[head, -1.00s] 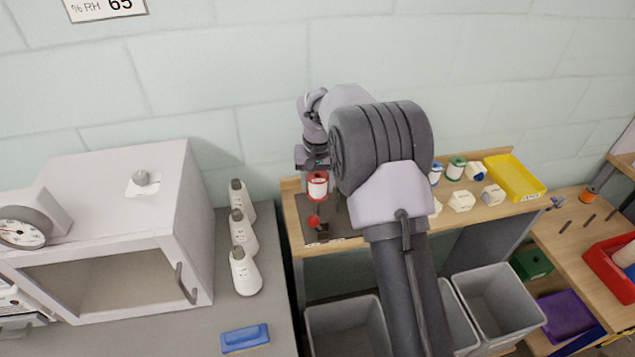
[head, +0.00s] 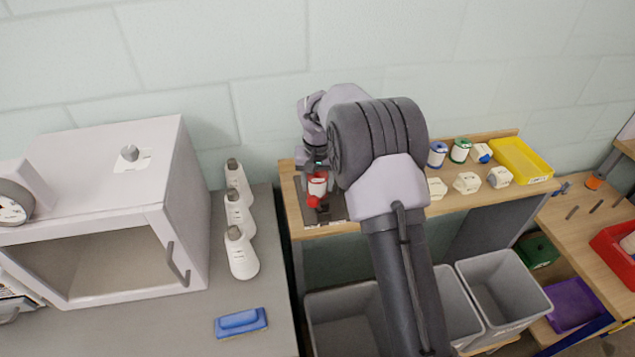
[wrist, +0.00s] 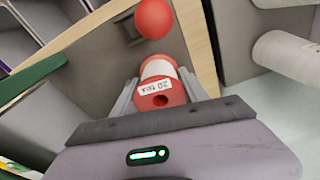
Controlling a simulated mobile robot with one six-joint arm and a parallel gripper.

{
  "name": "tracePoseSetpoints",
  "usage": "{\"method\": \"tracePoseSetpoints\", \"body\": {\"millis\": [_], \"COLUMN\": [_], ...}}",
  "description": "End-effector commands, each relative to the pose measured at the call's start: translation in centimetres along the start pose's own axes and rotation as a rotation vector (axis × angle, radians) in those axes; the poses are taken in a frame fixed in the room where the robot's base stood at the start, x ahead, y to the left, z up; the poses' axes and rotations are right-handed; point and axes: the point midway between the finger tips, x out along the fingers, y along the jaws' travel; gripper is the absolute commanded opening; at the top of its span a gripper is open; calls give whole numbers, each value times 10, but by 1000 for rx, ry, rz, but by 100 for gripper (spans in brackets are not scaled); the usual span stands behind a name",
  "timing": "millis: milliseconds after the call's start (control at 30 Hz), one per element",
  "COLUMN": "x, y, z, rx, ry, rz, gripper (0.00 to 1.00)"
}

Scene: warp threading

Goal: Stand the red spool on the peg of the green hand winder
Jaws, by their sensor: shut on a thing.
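The red spool (head: 317,187) has red ends and a white label band. It also shows in the wrist view (wrist: 162,92) with its end and centre hole facing the camera. My gripper (wrist: 160,80) is shut on it, one finger on each side. In the head view the spool is over a dark plate (head: 335,212) at the shelf's left end. A red ball knob (head: 313,202) is just below it, and in the wrist view just beyond it (wrist: 153,18).
Several spools stand or lie right of my arm, beside white blocks and a yellow tray (head: 520,160). Grey bins (head: 500,292) stand below the shelf. A green strip (wrist: 32,80) crosses the wrist view's left.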

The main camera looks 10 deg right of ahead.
Motion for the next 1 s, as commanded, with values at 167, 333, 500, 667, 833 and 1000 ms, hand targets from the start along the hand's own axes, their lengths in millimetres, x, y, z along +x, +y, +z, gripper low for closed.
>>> {"method": "tracePoseSetpoints", "body": {"millis": [167,333,500,667,833,1000], "x": [2,5,8,12,14,14], "y": [0,0,0,0,0,0], "z": [0,1,1,2,2,2], "rx": [0,0,0,0,0,0], "ry": [0,0,0,0,0,0], "rz": [0,0,0,0,0,0], "gripper": [11,11,11,11,11,59]}}
